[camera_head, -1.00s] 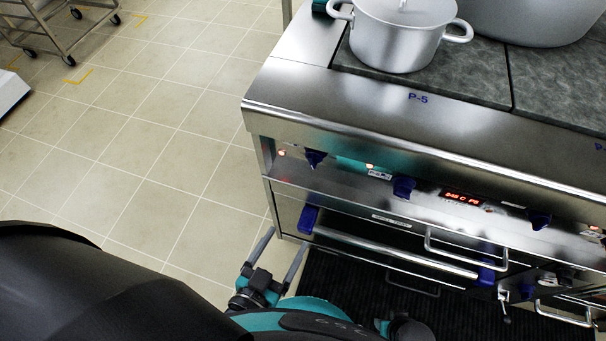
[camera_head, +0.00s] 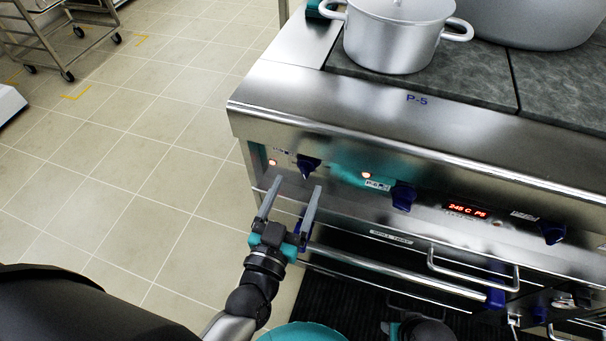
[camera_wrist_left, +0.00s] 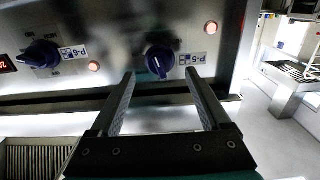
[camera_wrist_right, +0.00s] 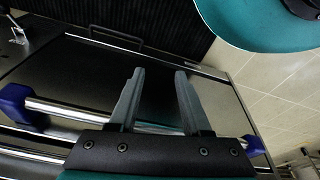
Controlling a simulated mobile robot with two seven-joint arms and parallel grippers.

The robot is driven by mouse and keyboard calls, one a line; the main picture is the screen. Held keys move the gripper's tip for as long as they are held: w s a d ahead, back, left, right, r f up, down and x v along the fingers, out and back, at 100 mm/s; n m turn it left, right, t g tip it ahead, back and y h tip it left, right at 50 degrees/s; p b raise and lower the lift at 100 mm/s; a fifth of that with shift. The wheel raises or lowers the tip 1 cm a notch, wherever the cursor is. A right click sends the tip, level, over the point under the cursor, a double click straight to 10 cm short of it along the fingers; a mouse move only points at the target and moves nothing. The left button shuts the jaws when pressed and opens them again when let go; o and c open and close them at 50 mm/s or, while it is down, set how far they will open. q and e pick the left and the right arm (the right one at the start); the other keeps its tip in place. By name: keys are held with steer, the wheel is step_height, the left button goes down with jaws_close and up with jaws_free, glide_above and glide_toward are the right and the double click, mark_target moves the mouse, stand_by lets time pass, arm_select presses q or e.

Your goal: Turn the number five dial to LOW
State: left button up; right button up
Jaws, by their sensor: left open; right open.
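The number five dial, a dark blue knob (camera_head: 308,166), sits at the left end of the stove's front panel. In the left wrist view this knob (camera_wrist_left: 159,62) shows beside an upside-down P-5 label (camera_wrist_left: 191,59), with a white mark on its face. My left gripper (camera_head: 297,184) is open and empty just below the knob. In the left wrist view its fingertips (camera_wrist_left: 162,74) point at the panel on either side of the knob, apart from it. My right gripper (camera_wrist_right: 156,72) is open and empty, low by the oven front with its handle bar.
The P-6 knob (camera_head: 403,197) sits right of it, with a lit display (camera_head: 467,210) beyond. An oven handle bar (camera_head: 390,272) runs below the panel. A pot (camera_head: 393,42) stands on the stove top. Tiled floor at left is clear; a wheeled rack (camera_head: 62,40) stands far off.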

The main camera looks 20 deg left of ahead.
mark_target(303, 174)
arm_select(q)
steer(key=shift+w+d+b, duration=0.1)
steer(key=shift+w+b, duration=0.45)
steer(key=shift+w, duration=1.95)
arm_select(e)
steer(key=shift+w+a+r, duration=0.1)
steer(key=shift+w+r, duration=0.3)
steer(key=shift+r, duration=0.2)
steer(key=shift+w+r, duration=0.35)
steer(key=shift+r, duration=0.25)
arm_select(q)
jaws_close()
